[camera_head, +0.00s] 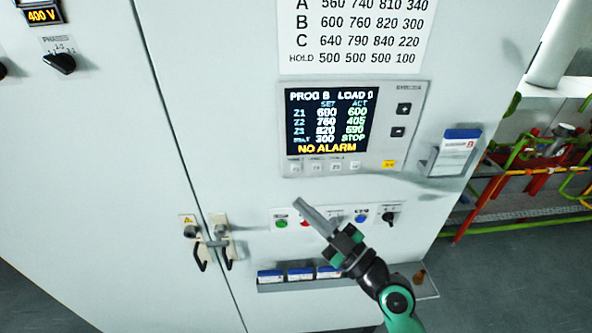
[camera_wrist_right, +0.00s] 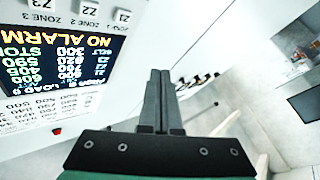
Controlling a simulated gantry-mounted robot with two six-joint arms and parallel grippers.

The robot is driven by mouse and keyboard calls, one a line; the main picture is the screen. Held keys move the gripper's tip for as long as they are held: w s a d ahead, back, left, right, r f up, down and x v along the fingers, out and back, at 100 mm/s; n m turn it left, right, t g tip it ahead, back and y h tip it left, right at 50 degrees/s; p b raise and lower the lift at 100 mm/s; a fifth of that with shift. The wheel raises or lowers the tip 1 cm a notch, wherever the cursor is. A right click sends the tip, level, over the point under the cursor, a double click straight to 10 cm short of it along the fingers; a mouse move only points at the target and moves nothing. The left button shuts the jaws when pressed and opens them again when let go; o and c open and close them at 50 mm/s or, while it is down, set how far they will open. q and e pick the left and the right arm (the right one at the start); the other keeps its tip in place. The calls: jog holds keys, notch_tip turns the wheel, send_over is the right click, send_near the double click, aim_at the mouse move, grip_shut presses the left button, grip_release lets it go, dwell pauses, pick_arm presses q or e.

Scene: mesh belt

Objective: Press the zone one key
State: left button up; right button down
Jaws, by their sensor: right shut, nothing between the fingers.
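The control panel (camera_head: 268,130) is set in the pale cabinet and has a lit screen (camera_head: 328,120) with several small pale keys below it. The zone one key (camera_head: 295,167), marked Z1, is the leftmost key in that row. In the right wrist view the Z1 key (camera_wrist_right: 123,15) is at the top, left of my fingers, beside Z2 (camera_wrist_right: 88,9) and Z3 (camera_wrist_right: 42,5). My right gripper (camera_head: 298,202) is shut and empty, its tip below the Z1 key and apart from it. Its fingers show in the wrist view (camera_wrist_right: 159,75). My left gripper is not in view.
Below the panel is a row of buttons, with a green button (camera_head: 281,223), a blue button (camera_head: 361,217) and a black selector (camera_head: 389,217). A card holder (camera_head: 455,152) juts out at right. Door handles (camera_head: 212,243) and a shelf (camera_head: 300,284) of blue-and-white boxes stand lower.

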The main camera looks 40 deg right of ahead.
jog(key=b, duration=0.2)
send_near(284, 165)
jog(key=w+a+r, duration=0.1)
jog(key=a, duration=0.1)
jog(key=shift+w+d+r+b, duration=0.1)
jog(key=shift+w+d+b, duration=0.2)
jog(key=shift+w+b, duration=0.25)
jog(key=shift+w+d+r+b, duration=0.1)
jog(key=shift+w+d+b, duration=0.3)
jog(key=shift+w, duration=0.15)
dwell(1.0)
jog(key=shift+w+d+b, duration=0.25)
jog(key=shift+w+b, duration=0.1)
jog(key=shift+b, duration=0.35)
